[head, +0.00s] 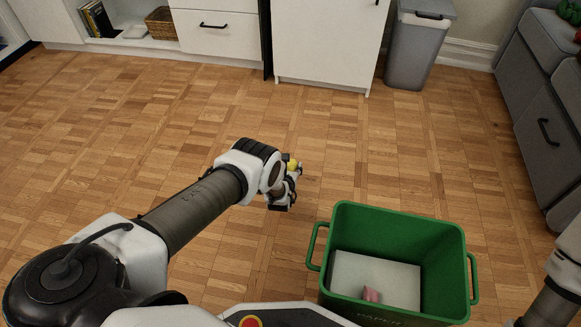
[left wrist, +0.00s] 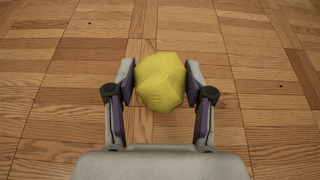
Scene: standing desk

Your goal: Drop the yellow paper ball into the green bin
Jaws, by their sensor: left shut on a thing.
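The yellow paper ball (left wrist: 160,82) is crumpled and faceted. My left gripper (left wrist: 160,100) is shut on it, with one finger on each side of the ball. In the head view a small part of the ball (head: 293,165) shows at the left gripper (head: 290,178), which is above the floor to the upper left of the green bin. The green bin (head: 400,226) is open at the top and stands at the lower right. A pale flat piece and a small pink object (head: 371,294) lie inside it. My right gripper is not in view.
A grey lidded bin (head: 418,50) stands against the back wall. White cabinets (head: 330,40) line the back, and a grey drawer unit (head: 545,120) stands at the right. The wooden floor (head: 400,150) between them and the green bin is clear.

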